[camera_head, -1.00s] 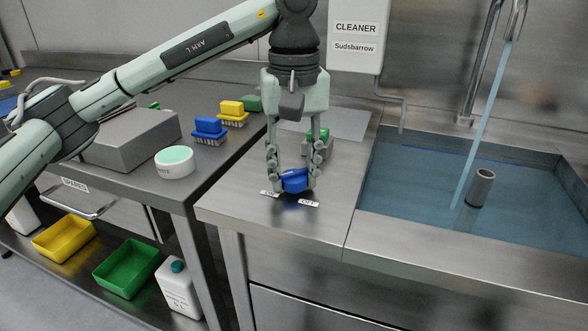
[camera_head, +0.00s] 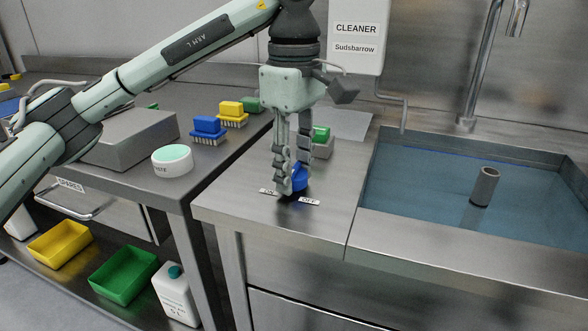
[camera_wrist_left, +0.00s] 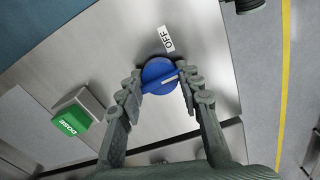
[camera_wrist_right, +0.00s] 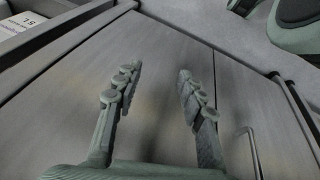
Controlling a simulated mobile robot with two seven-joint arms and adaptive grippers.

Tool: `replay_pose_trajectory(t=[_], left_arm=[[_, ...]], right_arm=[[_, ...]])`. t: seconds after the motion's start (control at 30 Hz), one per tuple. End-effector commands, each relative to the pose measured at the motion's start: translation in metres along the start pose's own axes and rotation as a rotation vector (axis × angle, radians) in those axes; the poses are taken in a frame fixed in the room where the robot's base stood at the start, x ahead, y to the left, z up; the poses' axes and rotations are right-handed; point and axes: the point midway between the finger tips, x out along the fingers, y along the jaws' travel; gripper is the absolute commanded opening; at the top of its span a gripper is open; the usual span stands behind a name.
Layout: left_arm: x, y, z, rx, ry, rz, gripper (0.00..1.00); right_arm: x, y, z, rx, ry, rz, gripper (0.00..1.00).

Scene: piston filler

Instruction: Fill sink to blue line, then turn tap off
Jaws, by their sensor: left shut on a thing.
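The blue tap knob (camera_head: 300,178) sits on the steel counter between a small ON label (camera_head: 268,192) and an OFF label (camera_head: 310,201). My left gripper (camera_head: 291,185) points down and is shut on the knob, one finger on each side. The left wrist view shows the knob (camera_wrist_left: 157,72) between the fingertips, with the OFF label (camera_wrist_left: 167,38) beside it. No water runs from the spout (camera_head: 517,18). The sink (camera_head: 372,215) holds bluish water (camera_head: 420,200); I cannot make out the blue line clearly. My right gripper (camera_wrist_right: 155,88) is open and empty before steel cabinet fronts.
A grey standpipe (camera_head: 484,187) rises from the water. A green-topped DOSE button (camera_wrist_left: 72,122) stands on the counter behind the knob. The cleaner dispenser (camera_head: 356,38) hangs on the wall. Brushes (camera_head: 208,130) and a white tub (camera_head: 172,160) stand on the left bench.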

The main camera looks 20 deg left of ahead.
Motion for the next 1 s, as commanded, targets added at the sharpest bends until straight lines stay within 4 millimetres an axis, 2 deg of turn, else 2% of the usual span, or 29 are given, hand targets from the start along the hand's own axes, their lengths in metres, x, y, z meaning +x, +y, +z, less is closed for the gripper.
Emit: replay_pose_trajectory(t=[0.6, 1.0], left_arm=[[-0.001, 0.000, 0.000, -0.550, -0.001, 0.001, 0.06], [-0.001, 0.000, 0.000, -0.739, -0.001, 0.002, 0.06]], right_arm=[[-0.011, 0.002, -0.001, 0.001, 0.006, 0.007, 0.40], [-0.015, 0.003, 0.003, 0.002, 0.000, 0.009, 0.40]])
